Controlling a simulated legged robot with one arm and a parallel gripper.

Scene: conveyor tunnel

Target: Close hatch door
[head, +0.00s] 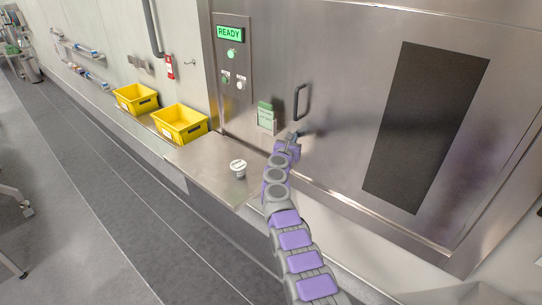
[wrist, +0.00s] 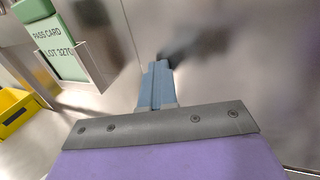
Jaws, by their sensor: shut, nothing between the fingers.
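The hatch door (head: 340,80) is a large brushed-steel panel with a dark window (head: 425,125) and a grey bar handle (head: 302,101) toward its left side. It looks about flush with the surrounding steel, but I cannot tell if it is fully shut. My gripper (head: 294,135) is just below the handle, close to the steel face. In the wrist view my gripper (wrist: 160,72) has its blue-grey fingers together with nothing between them, pointing at the steel. A dark blurred reflection or shadow lies beyond the tips. Whether they touch is unclear. The handle is not visible in the wrist view.
A card holder with a green pass card (head: 266,117) is left of my gripper; the card (wrist: 50,42) also shows in the wrist view. A control panel reads READY (head: 229,33). Grey floor lies left.

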